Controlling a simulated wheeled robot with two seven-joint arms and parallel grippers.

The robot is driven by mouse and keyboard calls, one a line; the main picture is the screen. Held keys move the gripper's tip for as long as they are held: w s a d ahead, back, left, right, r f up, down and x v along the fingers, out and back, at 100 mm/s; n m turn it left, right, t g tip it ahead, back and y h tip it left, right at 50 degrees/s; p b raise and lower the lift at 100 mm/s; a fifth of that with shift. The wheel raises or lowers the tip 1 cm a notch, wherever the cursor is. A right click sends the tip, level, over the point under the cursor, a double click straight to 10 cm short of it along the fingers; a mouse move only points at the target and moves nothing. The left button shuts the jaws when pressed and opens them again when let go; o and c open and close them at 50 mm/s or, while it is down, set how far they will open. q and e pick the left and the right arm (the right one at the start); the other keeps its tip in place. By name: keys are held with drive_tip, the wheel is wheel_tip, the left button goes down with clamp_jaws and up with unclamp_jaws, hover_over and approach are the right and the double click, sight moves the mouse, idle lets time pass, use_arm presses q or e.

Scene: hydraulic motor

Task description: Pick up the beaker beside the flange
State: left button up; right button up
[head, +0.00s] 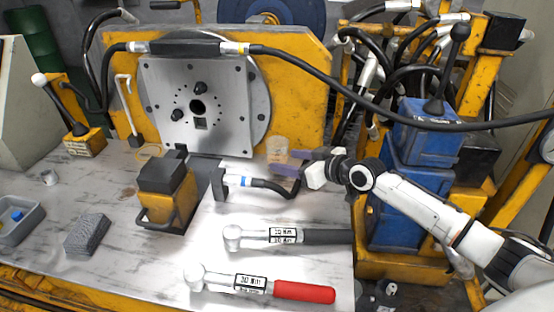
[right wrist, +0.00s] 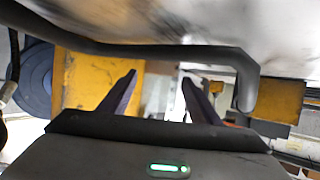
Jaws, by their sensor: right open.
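The beaker (head: 277,149) is a small, pale, see-through beige cup. It stands on the bench just right of the foot of the grey flange plate (head: 197,105). My right gripper (head: 283,164) reaches in from the right, its dark purplish fingers low and close to the beaker's lower right side. In the right wrist view the two fingers (right wrist: 158,80) are spread apart, with nothing clearly held between them. Whether they touch or straddle the beaker I cannot tell. I cannot make out the beaker clearly in the wrist view. My left gripper is out of view.
A black hose with a blue-banded fitting (head: 240,181) lies just in front of my right gripper. Two torque wrenches, one black-handled (head: 290,237) and one red-handled (head: 260,285), lie nearer. A yellow block (head: 167,190) stands left; blue units (head: 415,170) stand right.

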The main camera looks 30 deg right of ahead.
sight(277, 158)
drive_tip(key=b+x, duration=0.1)
drive_tip(key=x, duration=0.4)
drive_tip(key=shift+a+r, duration=0.1)
drive_tip(key=c, duration=0.9)
drive_tip(key=shift+r, duration=0.1)
